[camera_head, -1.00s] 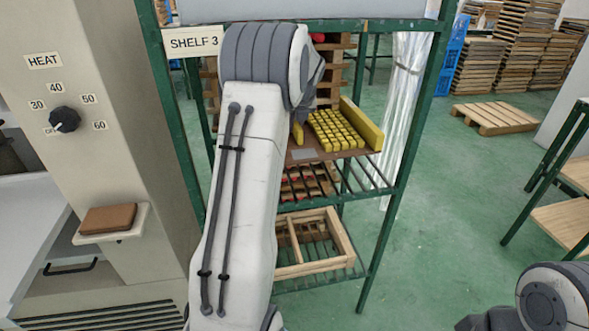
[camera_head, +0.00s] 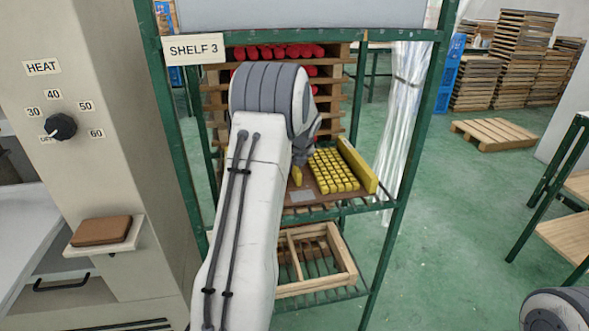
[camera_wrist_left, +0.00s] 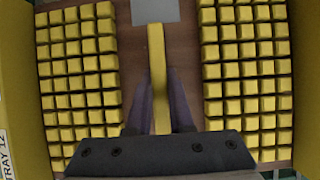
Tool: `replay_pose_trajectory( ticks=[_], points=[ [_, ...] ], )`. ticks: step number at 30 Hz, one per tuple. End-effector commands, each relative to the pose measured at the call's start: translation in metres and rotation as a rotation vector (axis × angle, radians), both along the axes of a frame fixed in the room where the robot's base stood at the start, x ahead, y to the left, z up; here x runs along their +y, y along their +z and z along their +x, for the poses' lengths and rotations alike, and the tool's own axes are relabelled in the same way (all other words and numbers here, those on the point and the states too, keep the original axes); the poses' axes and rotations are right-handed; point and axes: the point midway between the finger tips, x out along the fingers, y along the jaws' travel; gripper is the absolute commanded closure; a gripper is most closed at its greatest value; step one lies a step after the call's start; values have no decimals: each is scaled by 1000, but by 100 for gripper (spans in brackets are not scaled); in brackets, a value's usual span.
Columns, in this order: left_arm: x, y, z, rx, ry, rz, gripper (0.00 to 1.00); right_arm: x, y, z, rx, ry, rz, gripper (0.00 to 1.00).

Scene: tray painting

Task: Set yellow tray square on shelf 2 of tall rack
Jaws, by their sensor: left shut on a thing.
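The yellow tray (camera_head: 371,176) has yellow side walls, a brown base and rows of yellow blocks. It is inside the tall green rack (camera_head: 404,150), just above or on the middle slatted shelf (camera_head: 372,206), below the SHELF 3 label (camera_head: 193,49). I cannot tell whether it touches the slats. In the left wrist view, my left gripper (camera_wrist_left: 159,95) is shut on the tray's yellow middle bar (camera_wrist_left: 157,50), with block rows on both sides. The left wall (camera_wrist_left: 12,90) reads TRAY 12. My left arm hides the tray's left part in the head view. My right gripper is out of view.
A wooden frame (camera_head: 343,262) lies on the shelf below. Wooden racking with red items (camera_head: 268,52) stands behind the rack. A heater cabinet (camera_head: 110,60) with a dial is close on the left.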

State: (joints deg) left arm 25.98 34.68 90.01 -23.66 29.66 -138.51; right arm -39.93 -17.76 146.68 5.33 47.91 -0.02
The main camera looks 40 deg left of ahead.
Motion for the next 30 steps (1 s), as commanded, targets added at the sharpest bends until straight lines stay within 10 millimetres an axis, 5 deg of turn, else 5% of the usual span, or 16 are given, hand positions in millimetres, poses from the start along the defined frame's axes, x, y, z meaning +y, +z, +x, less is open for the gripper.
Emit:
replay_pose_trajectory(
  ticks=[7, 8, 10, 22, 30],
  points=[
    [0, 2, 1, -5, 0, 2, 100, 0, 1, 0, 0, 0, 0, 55],
    [0, -1, 0, 0, 1, -1, 76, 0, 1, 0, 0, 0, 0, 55],
    [0, -1, 0, 0, 1, -1, 50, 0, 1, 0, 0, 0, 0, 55],
    [-1, 5, -1, -1, 0, 0, 50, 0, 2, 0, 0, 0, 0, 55],
    [-20, 50, -16, -4, -1, 1, 50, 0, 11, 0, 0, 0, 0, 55]
  ],
)
